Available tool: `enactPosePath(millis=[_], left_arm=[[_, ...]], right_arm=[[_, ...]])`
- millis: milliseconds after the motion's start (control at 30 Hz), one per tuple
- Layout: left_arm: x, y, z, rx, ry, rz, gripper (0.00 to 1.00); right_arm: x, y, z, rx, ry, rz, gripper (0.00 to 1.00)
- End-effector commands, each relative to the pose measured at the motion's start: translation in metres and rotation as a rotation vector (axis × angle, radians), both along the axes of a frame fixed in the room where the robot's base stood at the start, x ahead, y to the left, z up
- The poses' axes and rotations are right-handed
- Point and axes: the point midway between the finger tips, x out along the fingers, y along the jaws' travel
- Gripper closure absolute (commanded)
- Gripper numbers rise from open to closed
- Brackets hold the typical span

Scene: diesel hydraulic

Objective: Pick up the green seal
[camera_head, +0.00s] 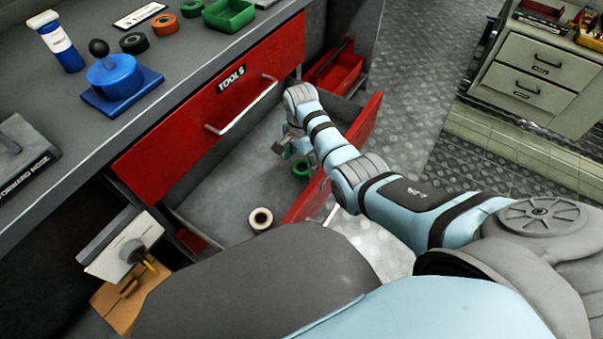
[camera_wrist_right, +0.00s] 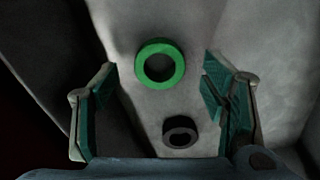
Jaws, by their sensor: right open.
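A green seal (camera_head: 301,168), a ring, lies in the open lower drawer (camera_head: 232,184) in the head view, partly hidden by my right arm. In the right wrist view the green seal (camera_wrist_right: 178,75) lies flat on the grey surface, just above the middle between the fingers. My right gripper (camera_wrist_right: 160,105) is open and empty, its fingers apart on either side. In the head view the right gripper (camera_head: 290,150) hangs over the drawer beside the seal. Another green ring (camera_head: 192,8) lies on the bench top. My left gripper is not in view.
A dark ring (camera_wrist_right: 167,133) lies near the green one. A cream ring (camera_head: 261,219) lies lower in the drawer. A red tray (camera_head: 335,72) stands at its far end. The red TOOLS drawer front (camera_head: 190,115) rises beside the opening. The bench holds a blue handled block (camera_head: 118,80).

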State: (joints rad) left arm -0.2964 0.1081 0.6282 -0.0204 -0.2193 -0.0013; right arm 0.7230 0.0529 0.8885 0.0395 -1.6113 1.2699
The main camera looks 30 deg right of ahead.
Motion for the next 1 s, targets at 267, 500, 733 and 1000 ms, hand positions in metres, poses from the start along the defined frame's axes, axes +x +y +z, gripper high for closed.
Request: enactPosePath(millis=[267, 500, 733, 1000], left_arm=[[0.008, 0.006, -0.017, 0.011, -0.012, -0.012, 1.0], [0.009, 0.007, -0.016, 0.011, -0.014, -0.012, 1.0], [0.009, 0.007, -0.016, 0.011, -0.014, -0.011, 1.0], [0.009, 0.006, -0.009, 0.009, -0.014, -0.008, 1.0]], right_arm=[[0.0, 0.001, -0.026, 0.0, 0.001, 0.002, 0.33], [0.0, 0.001, -0.026, 0.0, 0.001, 0.002, 0.64], [0.0, 0.001, -0.026, 0.0, 0.001, 0.002, 0.72], [0.0, 0.001, -0.015, 0.0, 0.0, 0.002, 0.72]])
